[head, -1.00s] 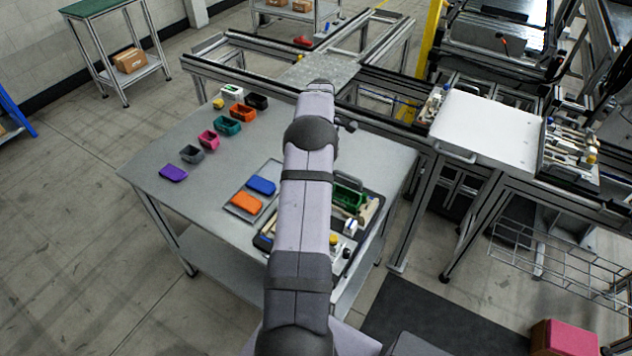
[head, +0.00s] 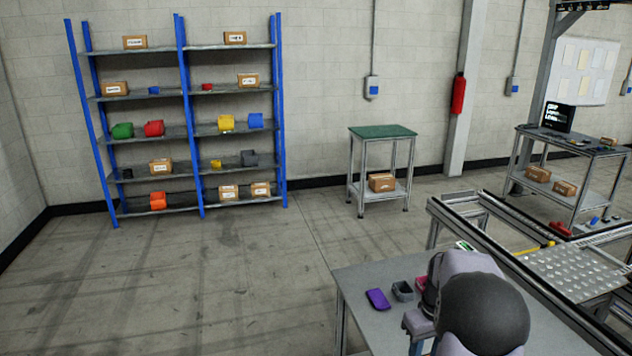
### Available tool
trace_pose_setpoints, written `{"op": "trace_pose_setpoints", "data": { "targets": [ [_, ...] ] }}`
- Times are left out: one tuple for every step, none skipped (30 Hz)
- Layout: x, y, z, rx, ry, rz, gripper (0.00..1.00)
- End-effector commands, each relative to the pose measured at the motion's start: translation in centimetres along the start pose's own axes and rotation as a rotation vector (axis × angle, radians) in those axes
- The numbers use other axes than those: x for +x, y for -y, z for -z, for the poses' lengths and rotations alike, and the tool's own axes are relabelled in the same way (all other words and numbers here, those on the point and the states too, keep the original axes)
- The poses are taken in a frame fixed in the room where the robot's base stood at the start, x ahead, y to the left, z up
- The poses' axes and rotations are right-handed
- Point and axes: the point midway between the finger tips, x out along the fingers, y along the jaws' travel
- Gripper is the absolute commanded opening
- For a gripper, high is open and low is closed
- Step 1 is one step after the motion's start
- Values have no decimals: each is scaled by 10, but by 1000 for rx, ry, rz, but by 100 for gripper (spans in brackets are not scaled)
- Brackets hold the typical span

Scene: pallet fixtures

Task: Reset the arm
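My arm is at the bottom right of the head view, with a large dark round joint nearest the camera. Lavender-grey links lie behind and to the left of this joint. My gripper's fingertips cannot be made out among the arm parts and the lower frame edge. Whether it holds anything cannot be seen.
A blue shelf rack (head: 182,120) with boxes and coloured bins stands at the back left wall. A green-topped stand (head: 383,132) is at back centre. The floor at left is clear.

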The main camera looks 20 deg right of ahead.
Motion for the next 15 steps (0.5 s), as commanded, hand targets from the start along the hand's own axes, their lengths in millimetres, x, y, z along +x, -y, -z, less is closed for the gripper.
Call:
{"op": "trace_pose_setpoints", "data": {
  "targets": [
    [-3,32,-2,-12,-1,-1,36],
    [-4,50,-5,-13,-1,0,36],
    [-5,72,-11,-13,-2,-1,36],
    [-5,88,-16,-13,-2,-1,36],
    [-5,104,-22,-14,-2,0,36],
    [-5,124,-31,-14,-1,0,36],
    [-4,138,-38,-14,-2,0,36],
    [-3,151,-46,-14,-2,0,36],
    [-2,168,-58,-13,-2,0,36],
    [0,179,-66,-13,-2,0,36],
    [1,189,-75,-13,-2,0,36],
    [4,201,-87,-12,-2,0,36],
    [6,208,-95,-11,-2,0,36],
    [7,215,-102,-10,-2,0,36],
    [10,223,-112,-9,-1,1,36]
  ]
}}
